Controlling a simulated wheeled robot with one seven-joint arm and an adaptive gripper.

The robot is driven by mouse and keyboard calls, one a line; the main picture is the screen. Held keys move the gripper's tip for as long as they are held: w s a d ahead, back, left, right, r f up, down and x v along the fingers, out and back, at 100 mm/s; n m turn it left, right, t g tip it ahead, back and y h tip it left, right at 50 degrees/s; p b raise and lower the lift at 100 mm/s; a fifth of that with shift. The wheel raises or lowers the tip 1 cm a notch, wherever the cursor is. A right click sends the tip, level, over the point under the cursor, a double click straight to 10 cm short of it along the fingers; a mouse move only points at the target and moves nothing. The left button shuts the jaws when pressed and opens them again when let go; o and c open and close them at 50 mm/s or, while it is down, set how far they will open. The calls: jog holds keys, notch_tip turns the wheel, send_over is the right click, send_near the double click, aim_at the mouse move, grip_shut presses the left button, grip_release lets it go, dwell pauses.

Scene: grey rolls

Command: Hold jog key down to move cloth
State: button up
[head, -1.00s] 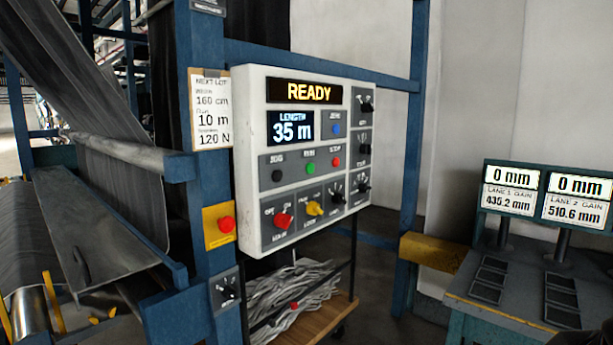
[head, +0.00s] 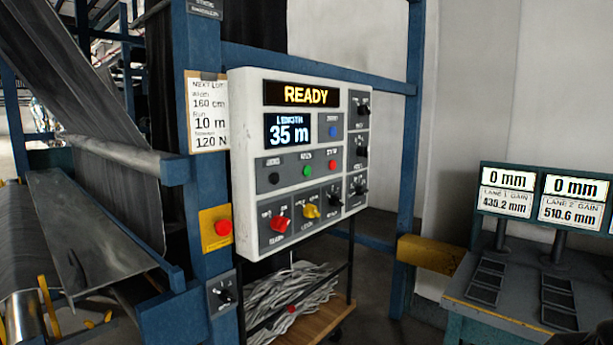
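The jog key is a black round button (head: 274,178) under the JOG label on the left of the button row of the white control panel (head: 243,165). A green RUN button (head: 306,171) and a red STOP button (head: 333,165) sit to its right. The amber display (head: 303,94) reads READY. The length display (head: 289,131) reads 35 m. The dark grey cloth (head: 95,95) slopes down through the blue frame at left. My gripper is not in view, and nothing touches the jog key.
A red button on a yellow plate (head: 223,227) sits on the blue post (head: 196,120) left of the panel. A wooden cart (head: 322,321) with grey strips stands below. Open floor shows between post and bench.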

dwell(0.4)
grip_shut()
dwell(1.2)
